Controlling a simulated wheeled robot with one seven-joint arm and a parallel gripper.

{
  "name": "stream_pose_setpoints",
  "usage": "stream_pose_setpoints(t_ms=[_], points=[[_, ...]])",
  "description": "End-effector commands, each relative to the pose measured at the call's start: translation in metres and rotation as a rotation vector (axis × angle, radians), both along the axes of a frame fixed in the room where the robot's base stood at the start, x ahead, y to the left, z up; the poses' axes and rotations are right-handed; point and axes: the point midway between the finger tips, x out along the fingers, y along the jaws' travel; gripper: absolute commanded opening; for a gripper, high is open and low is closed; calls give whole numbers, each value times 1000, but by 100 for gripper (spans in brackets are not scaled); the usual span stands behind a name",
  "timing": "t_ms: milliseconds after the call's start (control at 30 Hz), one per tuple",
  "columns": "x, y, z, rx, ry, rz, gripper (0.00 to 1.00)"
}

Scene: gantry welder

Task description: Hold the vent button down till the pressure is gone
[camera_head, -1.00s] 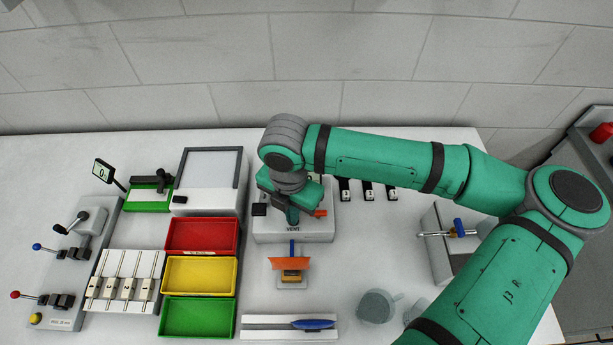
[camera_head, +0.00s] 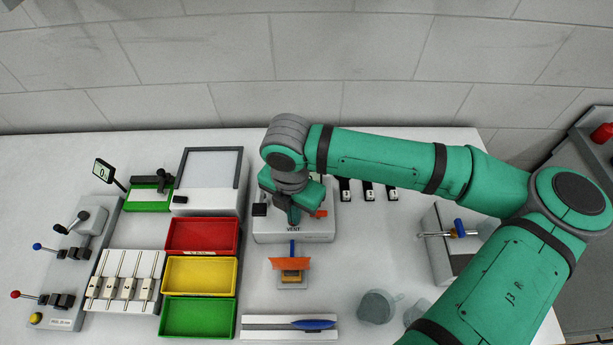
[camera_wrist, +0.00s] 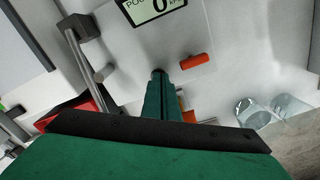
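The vent unit (camera_head: 265,230) is a pale box with the word VENT on its front edge. Its display (camera_wrist: 155,8) shows in the wrist view, reads 0 and is partly cut off at the top. My gripper (camera_head: 293,222) points down over the front of this box, just behind the VENT label. In the wrist view my gripper (camera_wrist: 158,75) has its fingers together, with nothing seen between them. The vent button itself is hidden under or behind the fingertips, so contact cannot be told. An orange-red handle (camera_wrist: 196,62) is right of the fingers.
A dark knob on a bar (camera_head: 259,209) stands at the box's left. In front is a small stand with an orange piece (camera_head: 290,264). Red (camera_head: 203,250), yellow and green trays lie left. Clear cups (camera_head: 376,306) stand front right.

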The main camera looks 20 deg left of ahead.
Motion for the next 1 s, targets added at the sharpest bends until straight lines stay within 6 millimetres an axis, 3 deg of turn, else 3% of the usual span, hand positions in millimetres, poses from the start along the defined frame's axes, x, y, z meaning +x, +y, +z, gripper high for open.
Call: stream_pose_setpoints(t_ms=[233, 800, 1000], points=[[-1, 3, 4, 0, -1, 7, 0], [-1, 3, 48, 0, 0, 7, 0], [-1, 3, 50, 0, 0, 6, 0]])
